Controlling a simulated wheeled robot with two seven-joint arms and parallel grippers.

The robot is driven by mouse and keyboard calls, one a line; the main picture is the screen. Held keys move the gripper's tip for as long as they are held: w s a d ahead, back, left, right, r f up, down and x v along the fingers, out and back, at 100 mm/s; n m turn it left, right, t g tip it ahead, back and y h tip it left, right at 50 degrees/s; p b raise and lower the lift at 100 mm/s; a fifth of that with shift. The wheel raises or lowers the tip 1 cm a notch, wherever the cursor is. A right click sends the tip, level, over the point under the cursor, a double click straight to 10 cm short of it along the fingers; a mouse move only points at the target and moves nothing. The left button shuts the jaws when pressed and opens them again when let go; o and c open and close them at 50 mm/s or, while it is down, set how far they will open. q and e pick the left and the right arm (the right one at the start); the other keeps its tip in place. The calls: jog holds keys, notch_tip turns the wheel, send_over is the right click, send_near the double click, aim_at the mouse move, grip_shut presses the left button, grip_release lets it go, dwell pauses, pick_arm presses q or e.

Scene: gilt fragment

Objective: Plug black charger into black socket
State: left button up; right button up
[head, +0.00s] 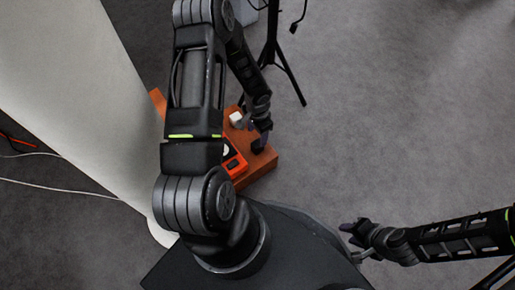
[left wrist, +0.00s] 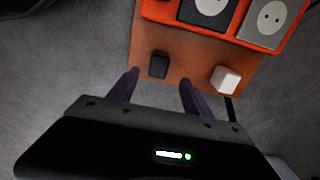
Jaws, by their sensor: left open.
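The black charger (left wrist: 158,65) stands on the brown wooden board, near its edge, in the left wrist view. My left gripper (left wrist: 158,78) is open, with one finger to each side of the charger's near end; I cannot tell whether they touch it. The black socket (left wrist: 208,10) with a round white face sits in the orange strip at the top of the left wrist view, cut by the frame edge. In the head view my left gripper (head: 262,130) is over the board, and my arm hides much of the strip. My right gripper (head: 352,232) is at the lower right, away from the board.
A white charger (left wrist: 226,79) stands on the board (left wrist: 188,62) to the right of the black one. A grey socket (left wrist: 268,20) is beside the black socket in the orange strip (left wrist: 160,10). A tripod stand (head: 272,55) is behind the board. Grey floor is clear at right.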

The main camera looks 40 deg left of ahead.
aim_at(257, 143)
pick_arm(q)
jog(key=shift+f+b, duration=0.55)
jog(key=shift+f, duration=0.75)
notch_tip(257, 143, down, 5)
jog(key=b, duration=0.2)
jog(key=shift+s+d+f+b, duration=0.1)
jog(key=shift+f+b, duration=0.05)
jog(key=shift+b, duration=0.2)
jog(key=shift+c, duration=0.5)
grip_shut()
